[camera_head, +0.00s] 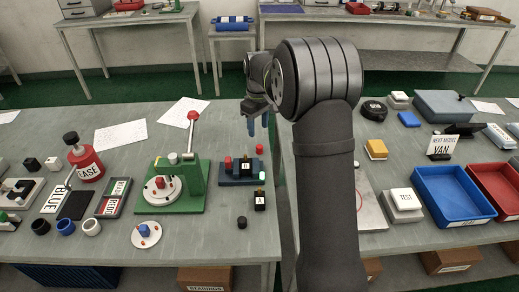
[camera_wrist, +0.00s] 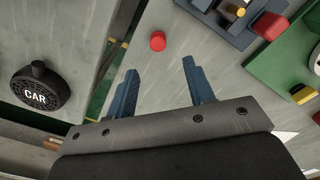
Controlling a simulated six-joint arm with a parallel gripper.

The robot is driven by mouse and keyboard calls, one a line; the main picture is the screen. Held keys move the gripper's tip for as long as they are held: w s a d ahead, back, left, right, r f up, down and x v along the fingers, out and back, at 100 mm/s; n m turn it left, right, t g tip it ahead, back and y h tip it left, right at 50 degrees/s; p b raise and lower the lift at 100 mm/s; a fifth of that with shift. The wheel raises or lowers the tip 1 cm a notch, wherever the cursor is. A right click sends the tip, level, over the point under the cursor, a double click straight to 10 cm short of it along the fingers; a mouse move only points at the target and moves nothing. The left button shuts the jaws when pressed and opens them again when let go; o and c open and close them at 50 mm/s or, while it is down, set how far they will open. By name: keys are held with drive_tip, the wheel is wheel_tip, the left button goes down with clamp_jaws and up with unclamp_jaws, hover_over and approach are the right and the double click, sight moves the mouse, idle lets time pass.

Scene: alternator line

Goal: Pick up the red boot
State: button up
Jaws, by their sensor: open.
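A small red cylinder (camera_head: 259,149), which looks like the red boot, stands alone on the left table near its right edge; it also shows in the wrist view (camera_wrist: 158,41). Another red piece (camera_head: 228,163) is at the dark blue fixture (camera_head: 240,181), and shows at the upper right of the wrist view (camera_wrist: 270,25). My gripper (camera_head: 258,124), with blue fingers, hangs above the table behind the red cylinder. In the wrist view my gripper (camera_wrist: 161,80) is open, nothing is between its fingers, and the red cylinder lies beyond the fingertips, apart from them.
A green base with a red-knobbed lever (camera_head: 193,116) stands left of the fixture. A gap separates the two tables. On the right table are a black CAR puck (camera_wrist: 38,88), a yellow-topped block (camera_head: 376,148) and a blue tray (camera_head: 420,171).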

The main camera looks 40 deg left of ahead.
sight(259, 146)
wheel_tip(259, 146, down, 9)
drive_tip(key=shift+w+d, duration=0.1)
drive_tip(key=shift+d, duration=0.05)
idle(0.4)
drive_tip(key=shift+c, duration=0.2)
drive_tip(key=c, duration=1)
